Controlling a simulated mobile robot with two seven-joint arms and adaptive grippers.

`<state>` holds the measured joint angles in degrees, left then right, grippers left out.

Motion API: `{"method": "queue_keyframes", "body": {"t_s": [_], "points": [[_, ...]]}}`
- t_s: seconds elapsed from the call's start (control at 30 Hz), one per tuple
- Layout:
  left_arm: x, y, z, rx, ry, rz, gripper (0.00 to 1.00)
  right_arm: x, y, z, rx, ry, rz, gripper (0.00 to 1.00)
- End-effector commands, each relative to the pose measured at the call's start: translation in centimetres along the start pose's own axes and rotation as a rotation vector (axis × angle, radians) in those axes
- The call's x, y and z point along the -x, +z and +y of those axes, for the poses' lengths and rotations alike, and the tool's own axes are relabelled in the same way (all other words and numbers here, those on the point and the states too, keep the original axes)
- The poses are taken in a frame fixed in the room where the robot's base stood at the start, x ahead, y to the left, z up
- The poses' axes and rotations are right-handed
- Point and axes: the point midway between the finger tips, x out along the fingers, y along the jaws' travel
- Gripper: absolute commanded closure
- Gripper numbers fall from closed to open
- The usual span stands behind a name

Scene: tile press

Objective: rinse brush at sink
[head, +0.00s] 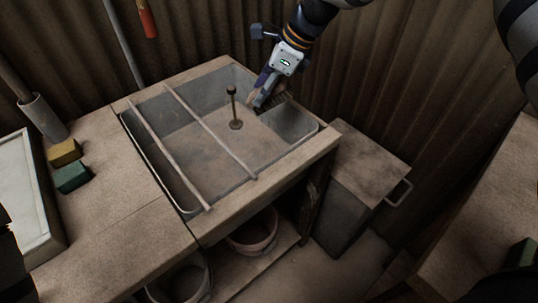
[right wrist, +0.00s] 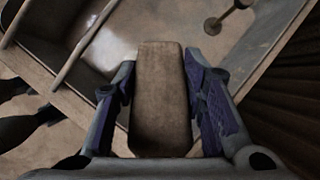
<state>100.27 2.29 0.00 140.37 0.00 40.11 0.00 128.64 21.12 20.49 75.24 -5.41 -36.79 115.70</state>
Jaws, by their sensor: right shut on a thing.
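My right gripper (head: 259,104) is over the right part of the sink (head: 215,168), near its back edge, and comes down from above. In the right wrist view my right gripper (right wrist: 160,100) is shut on the brush (right wrist: 161,95), whose plain brown block lies between the two fingers. Its bristles cannot be made out there. In the head view the brush is mostly hidden by the gripper. The sink is a grey metal basin with a short upright post (head: 233,105) in it. My left gripper is not in view.
Two thin rods (head: 210,130) lie across the sink's left part. A yellow block (head: 64,152) and a green block (head: 72,177) sit on the left counter. A lidded bin (head: 365,165) stands right of the sink, and buckets (head: 253,233) are below. Corrugated walls close the back.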

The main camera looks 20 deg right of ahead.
Motion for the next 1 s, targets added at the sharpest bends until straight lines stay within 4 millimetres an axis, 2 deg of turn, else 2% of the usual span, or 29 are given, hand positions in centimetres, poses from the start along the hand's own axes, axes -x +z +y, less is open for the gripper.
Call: {"method": "queue_keyframes", "body": {"t_s": [0.33,0.67,1.0], "points": [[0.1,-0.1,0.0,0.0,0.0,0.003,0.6,0.3,0.2,0.0,0.001,-0.002,-0.001,0.92],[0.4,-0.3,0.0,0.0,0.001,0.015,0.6,3.5,1.9,0.0,0.002,-0.003,-0.001,0.92],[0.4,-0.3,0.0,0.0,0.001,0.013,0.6,3.6,1.9,0.0,0.0,0.0,-0.001,0.92]]}}
